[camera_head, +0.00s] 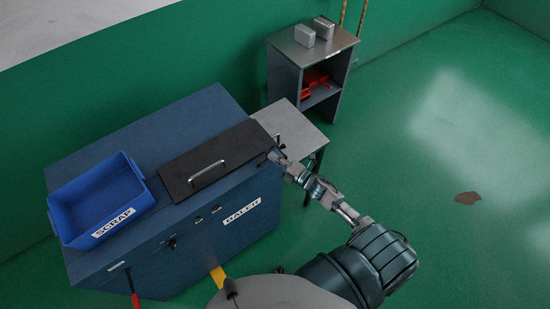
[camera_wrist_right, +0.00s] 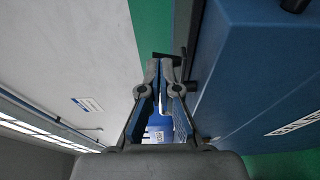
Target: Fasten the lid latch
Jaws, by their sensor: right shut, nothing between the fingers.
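The black lid (camera_head: 215,158) lies flat and closed on top of the blue baler (camera_head: 190,115), with a metal bar handle (camera_head: 207,172) on it. My right gripper (camera_head: 277,157) is shut and empty at the lid's right end, beside the baler's upper right edge. The latch is too small to make out clearly in the head view. In the right wrist view the shut fingertips (camera_wrist_right: 161,68) are by a dark bar-like part (camera_wrist_right: 176,59) next to the baler's blue side (camera_wrist_right: 250,60). Whether they touch it I cannot tell. My left gripper is out of view.
A blue scrap bin (camera_head: 100,195) stands on the baler's left. A grey side table (camera_head: 300,135) adjoins its right end. A metal cabinet (camera_head: 310,65) with two foil-coloured blocks on top stands behind. The green floor at the right is clear apart from a brown patch (camera_head: 467,198).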

